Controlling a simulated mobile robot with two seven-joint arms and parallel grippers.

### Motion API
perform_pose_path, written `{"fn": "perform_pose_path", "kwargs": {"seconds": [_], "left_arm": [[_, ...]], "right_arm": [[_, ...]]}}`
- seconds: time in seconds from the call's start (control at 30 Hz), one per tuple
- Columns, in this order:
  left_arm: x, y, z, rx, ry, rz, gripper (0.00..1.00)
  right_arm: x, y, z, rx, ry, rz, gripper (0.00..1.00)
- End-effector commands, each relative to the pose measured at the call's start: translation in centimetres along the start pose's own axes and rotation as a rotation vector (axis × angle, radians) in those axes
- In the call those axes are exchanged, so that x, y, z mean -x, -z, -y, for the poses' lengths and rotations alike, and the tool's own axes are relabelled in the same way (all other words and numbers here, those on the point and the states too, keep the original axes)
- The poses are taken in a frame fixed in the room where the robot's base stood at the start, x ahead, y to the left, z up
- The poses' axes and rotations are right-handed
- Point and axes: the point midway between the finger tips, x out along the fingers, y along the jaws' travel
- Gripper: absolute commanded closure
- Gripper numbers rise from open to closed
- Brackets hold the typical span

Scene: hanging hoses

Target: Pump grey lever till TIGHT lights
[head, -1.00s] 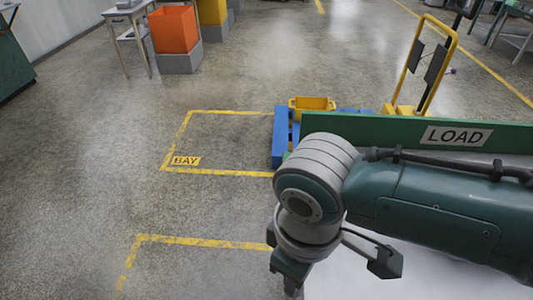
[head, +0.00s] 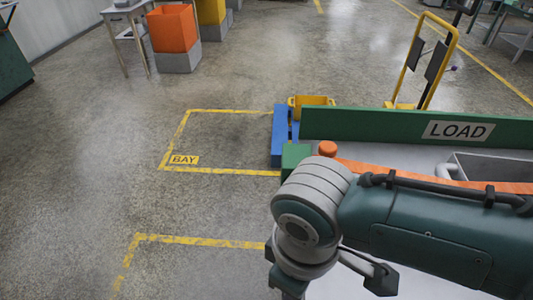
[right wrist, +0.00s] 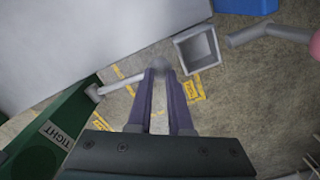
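The grey lever (right wrist: 122,82) shows in the right wrist view as a pale rod. It runs from a dark green box (right wrist: 50,125) with a TIGHT label (right wrist: 57,136) to a blurred grey end near my fingertips. No lit lamp shows at the label. My right gripper (right wrist: 160,76) has its two long fingers apart, with floor visible between them. The lever's end lies at or just beyond the tips; I cannot tell whether it touches. In the head view my right arm comes in from the right, its fingertips not clearly shown. My left gripper is not in view.
A green board with a LOAD sign (head: 458,130) stands behind an orange strip (head: 420,178), an orange knob (head: 328,148) and a grey bin (head: 490,168). A blue pallet (head: 280,136) is beyond. The yellow-marked BAY floor (head: 225,140) is clear.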

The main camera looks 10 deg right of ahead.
Motion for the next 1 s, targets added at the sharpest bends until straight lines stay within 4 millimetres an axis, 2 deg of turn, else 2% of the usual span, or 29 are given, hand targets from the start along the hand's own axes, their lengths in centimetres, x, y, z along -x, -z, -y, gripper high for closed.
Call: {"fn": "perform_pose_path", "kwargs": {"seconds": [0.43, 0.7, 1.0], "left_arm": [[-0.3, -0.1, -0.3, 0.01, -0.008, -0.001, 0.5], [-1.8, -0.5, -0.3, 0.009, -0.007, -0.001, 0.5], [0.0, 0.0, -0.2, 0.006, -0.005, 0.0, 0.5]], "right_arm": [[-0.6, -0.1, 0.1, 0.0, 0.001, 0.001, 0.82], [-2.4, -0.1, 0.2, 0.0, 0.001, 0.001, 0.82], [-0.5, 0.0, 0.1, 0.0, 0.001, 0.0, 0.82]]}}
